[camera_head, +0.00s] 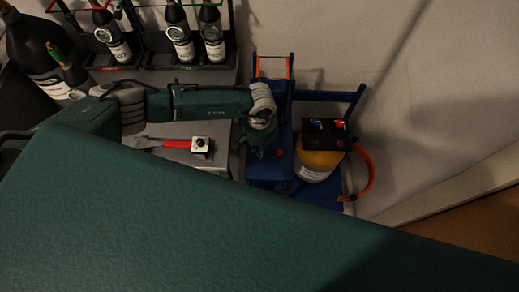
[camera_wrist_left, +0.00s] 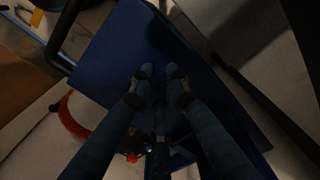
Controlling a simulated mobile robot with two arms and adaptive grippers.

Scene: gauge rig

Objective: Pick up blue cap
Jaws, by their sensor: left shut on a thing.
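My left gripper (camera_head: 262,146) hangs over the blue trolley (camera_head: 268,173), pointing down. In the left wrist view its two fingertips (camera_wrist_left: 161,72) are close together over a blue panel (camera_wrist_left: 120,45). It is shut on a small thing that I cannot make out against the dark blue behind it. A small blue spot (camera_head: 316,123) shows on the black box (camera_head: 325,136) to the right of the gripper; I cannot tell if it is the blue cap. My right gripper is not in view.
A yellow cylinder (camera_head: 316,165) stands under the black box, beside an orange hoop (camera_head: 367,175). A grey table (camera_head: 170,155) at left holds a red-handled tool (camera_head: 172,144). Dark bottles (camera_head: 178,33) stand in a rack behind. A wall is close behind the trolley.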

